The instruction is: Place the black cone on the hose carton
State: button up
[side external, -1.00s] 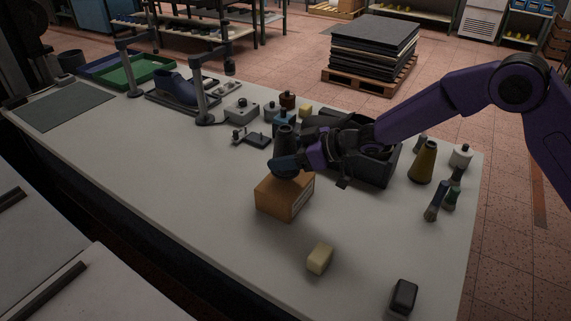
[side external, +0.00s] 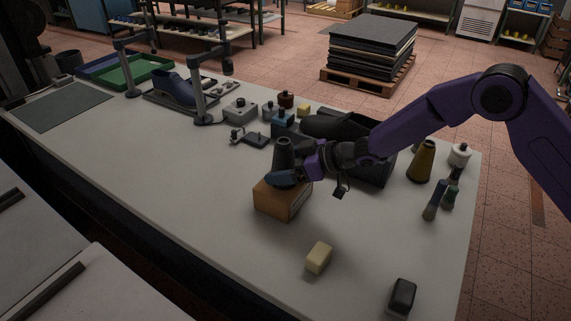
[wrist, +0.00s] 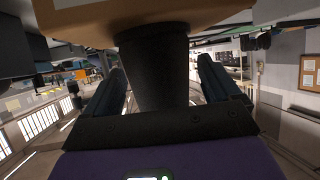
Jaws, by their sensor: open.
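The black cone (side external: 284,150) stands upright on top of the brown hose carton (side external: 284,202) in the side view. In the wrist view the cone (wrist: 158,75) is between the two fingers of my gripper (wrist: 160,80), with a gap showing on each side. The cone's wide end meets the carton (wrist: 130,20) there. My gripper is open.
A dark bin (side external: 372,172) with a black shoe form (side external: 340,126) stands behind my gripper. A tan cone (side external: 423,162) and brushes (side external: 435,200) are at the right. A cream block (side external: 319,257) and a black block (side external: 404,295) lie in front. The table's left middle is clear.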

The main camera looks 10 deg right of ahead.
jog(key=shift+r, duration=0.2)
jog(key=v, duration=1.2)
jog(key=s+d+r+g+h, duration=0.1)
jog(key=s+d+g+h, duration=0.1)
jog(key=s+d, duration=0.6)
jog(key=s+d+r+g+h, duration=0.1)
jog(key=s+d+g+h, duration=0.1)
jog(key=s+d+h, duration=0.3)
jog(key=s+d+r+n+g+h, duration=0.1)
jog(key=s+d, duration=1.1)
jog(key=s, duration=1.2)
jog(key=shift+d+r+g+h, duration=0.3)
jog(key=shift+r+g+h, duration=0.15)
jog(key=shift+g+h, duration=0.6)
